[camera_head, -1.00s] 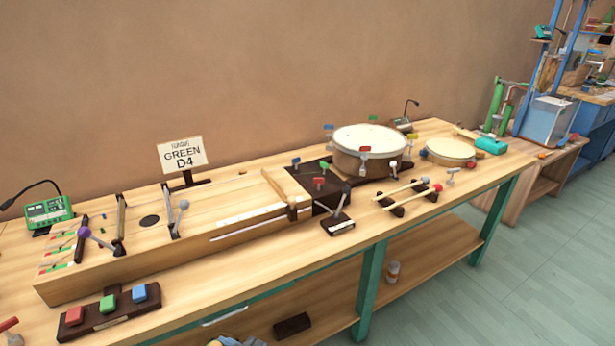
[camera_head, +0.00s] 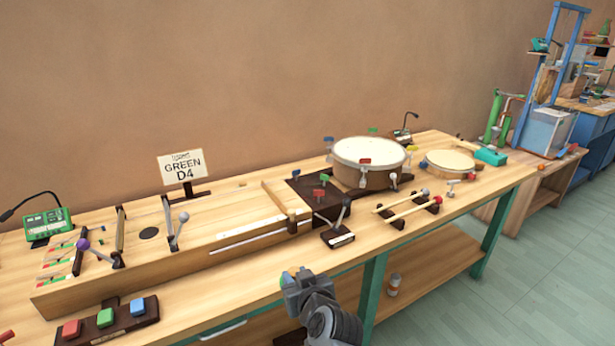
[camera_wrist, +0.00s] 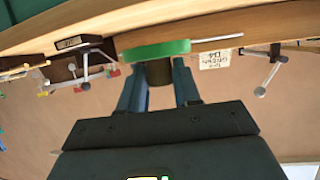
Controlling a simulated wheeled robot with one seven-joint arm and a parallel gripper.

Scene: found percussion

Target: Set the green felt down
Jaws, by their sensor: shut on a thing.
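My gripper (camera_wrist: 160,92) is shut on the brown round grip of a flat green pad, which I take to be the green felt (camera_wrist: 155,50). The pad lies across the fingertips in the wrist view. In the head view my gripper (camera_head: 294,280) is in front of the bench's front edge, apart from the long wooden box (camera_head: 180,255); the felt is hard to make out there. A sign reading "GREEN D4" (camera_head: 182,168) stands behind the box.
A dark rack (camera_head: 128,325) with red, green and blue blocks stands front left. A small dark stand (camera_head: 337,238), a drum (camera_head: 368,152) and two mallets (camera_head: 408,205) are to the right. A green device (camera_head: 47,224) is at far left. The bench front (camera_head: 235,293) has bare wood.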

